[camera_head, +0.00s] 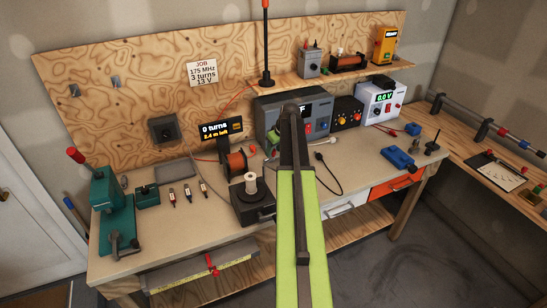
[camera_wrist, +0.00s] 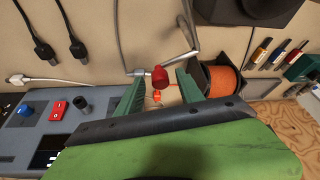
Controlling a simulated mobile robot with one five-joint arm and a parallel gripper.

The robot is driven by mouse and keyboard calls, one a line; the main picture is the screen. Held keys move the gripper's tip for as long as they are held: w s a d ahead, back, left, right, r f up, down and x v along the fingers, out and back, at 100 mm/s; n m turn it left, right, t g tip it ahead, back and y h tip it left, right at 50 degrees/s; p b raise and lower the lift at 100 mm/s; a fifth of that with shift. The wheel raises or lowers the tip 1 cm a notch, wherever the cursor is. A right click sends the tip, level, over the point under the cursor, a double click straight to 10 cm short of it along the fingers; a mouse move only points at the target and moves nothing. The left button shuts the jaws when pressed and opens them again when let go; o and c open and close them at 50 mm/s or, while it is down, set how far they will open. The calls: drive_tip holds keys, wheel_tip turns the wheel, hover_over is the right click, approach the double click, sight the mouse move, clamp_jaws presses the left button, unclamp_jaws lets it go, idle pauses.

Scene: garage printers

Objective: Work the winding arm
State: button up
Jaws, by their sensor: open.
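In the wrist view my gripper (camera_wrist: 161,76) shows as two green jaws, open and apart. A bent grey metal rod (camera_wrist: 187,42), which looks like the winding arm, runs down from a dark base (camera_wrist: 240,8) and ends at a red knob (camera_wrist: 159,77). The knob appears between the jaw tips, touching neither as far as I can see; its depth relative to them is unclear. In the head view the dark winder box (camera_head: 249,204) with a pale bobbin (camera_head: 251,182) stands at the bench front. My arm hides most of my gripper and the knob there.
An orange wire spool (camera_wrist: 222,80) lies close right of the right jaw; it also shows in the head view (camera_head: 236,161). A grey instrument (camera_wrist: 45,115) with knobs lies left of the jaws. A display (camera_head: 215,130) reads 0 turns. A green press (camera_head: 110,205) stands far left.

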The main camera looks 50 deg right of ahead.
drive_tip(key=shift+r, duration=0.1)
clamp_jaws()
idle(1.3)
